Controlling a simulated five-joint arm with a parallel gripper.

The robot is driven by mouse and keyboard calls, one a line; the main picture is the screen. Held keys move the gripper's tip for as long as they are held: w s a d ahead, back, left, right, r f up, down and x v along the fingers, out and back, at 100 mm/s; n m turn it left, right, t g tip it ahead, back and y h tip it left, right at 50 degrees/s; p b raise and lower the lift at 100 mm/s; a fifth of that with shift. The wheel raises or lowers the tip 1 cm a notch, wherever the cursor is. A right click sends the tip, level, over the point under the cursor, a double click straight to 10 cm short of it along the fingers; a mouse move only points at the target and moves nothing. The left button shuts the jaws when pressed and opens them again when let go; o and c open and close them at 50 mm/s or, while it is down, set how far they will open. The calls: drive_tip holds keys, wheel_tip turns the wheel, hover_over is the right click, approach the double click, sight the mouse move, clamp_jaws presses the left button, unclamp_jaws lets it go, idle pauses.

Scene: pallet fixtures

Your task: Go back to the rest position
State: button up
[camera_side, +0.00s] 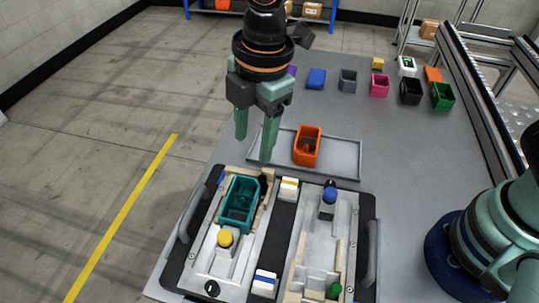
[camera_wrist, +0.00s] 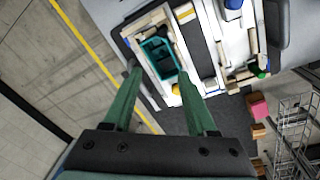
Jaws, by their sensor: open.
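My gripper (camera_side: 254,144) is open and empty. Its two green fingers point down above the far left part of the pallet fixture (camera_side: 285,209), near the grey tray. In the wrist view the fingers of my gripper (camera_wrist: 158,75) are spread wide with nothing between the tips. A teal bin (camera_side: 239,204) sits in the left bay of the fixture, apart from the fingers. The teal bin also shows beyond the fingertips in the wrist view (camera_wrist: 157,60).
An orange bin (camera_side: 306,148) stands in a shallow grey tray (camera_side: 345,161) behind the fixture. Several small bins, including a pink one (camera_side: 379,86) and a green one (camera_side: 443,97), stand at the back right. A conveyor (camera_side: 505,95) runs along the right. Bare table lies right of the tray.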

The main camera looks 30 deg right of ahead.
drive_tip(key=s+d+r+m+t, duration=0.1)
drive_tip(key=d+r+m+t, duration=0.1)
drive_tip(key=d+m, duration=0.8)
drive_tip(key=s+d+r+m+t+h, duration=0.1)
drive_tip(key=d+r+m, duration=0.3)
drive_tip(key=d+m, duration=0.6)
drive_tip(key=shift+s+d+r+t, duration=0.3)
drive_tip(key=shift+d+t, duration=0.5)
drive_tip(key=shift+d, duration=3.65)
drive_tip(key=shift+f, duration=0.1)
